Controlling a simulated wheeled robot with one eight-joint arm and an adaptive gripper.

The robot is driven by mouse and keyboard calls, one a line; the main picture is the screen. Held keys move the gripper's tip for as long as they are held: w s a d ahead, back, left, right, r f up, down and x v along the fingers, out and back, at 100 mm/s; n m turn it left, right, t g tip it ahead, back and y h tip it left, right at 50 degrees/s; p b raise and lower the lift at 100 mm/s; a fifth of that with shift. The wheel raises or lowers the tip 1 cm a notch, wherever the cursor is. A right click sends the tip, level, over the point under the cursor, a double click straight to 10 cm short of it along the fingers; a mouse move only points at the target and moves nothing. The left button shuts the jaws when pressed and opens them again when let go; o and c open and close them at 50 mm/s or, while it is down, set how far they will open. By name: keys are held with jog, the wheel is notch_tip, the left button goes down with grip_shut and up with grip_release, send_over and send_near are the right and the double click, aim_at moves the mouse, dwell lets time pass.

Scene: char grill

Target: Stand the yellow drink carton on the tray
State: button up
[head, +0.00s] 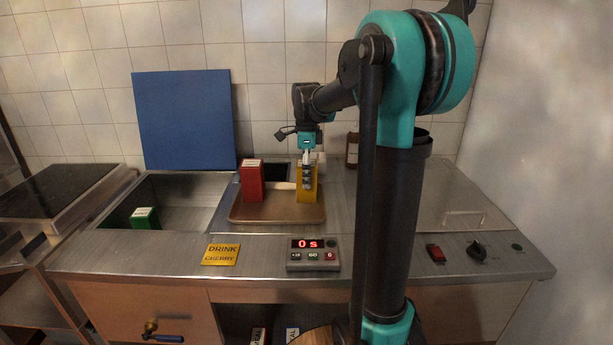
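The yellow drink carton (306,196) stands upright at the right end of the brown tray (278,213). My gripper (307,172) points down at the carton's top and overlaps its upper part in the picture. The fingers are small here, and I cannot tell whether they grip the carton or are just around or in front of it. A red carton (252,183) stands upright on the left part of the tray, apart from the yellow one.
A green carton (144,217) is in the sunken basin (180,190) at left. A timer (313,254) showing 0 s sits at the counter front. A brown bottle (352,150) stands behind. A blue board (185,120) leans on the wall.

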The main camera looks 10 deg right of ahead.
notch_tip(320, 180, up, 12)
jog(key=shift+r, duration=0.1)
dwell(0.4)
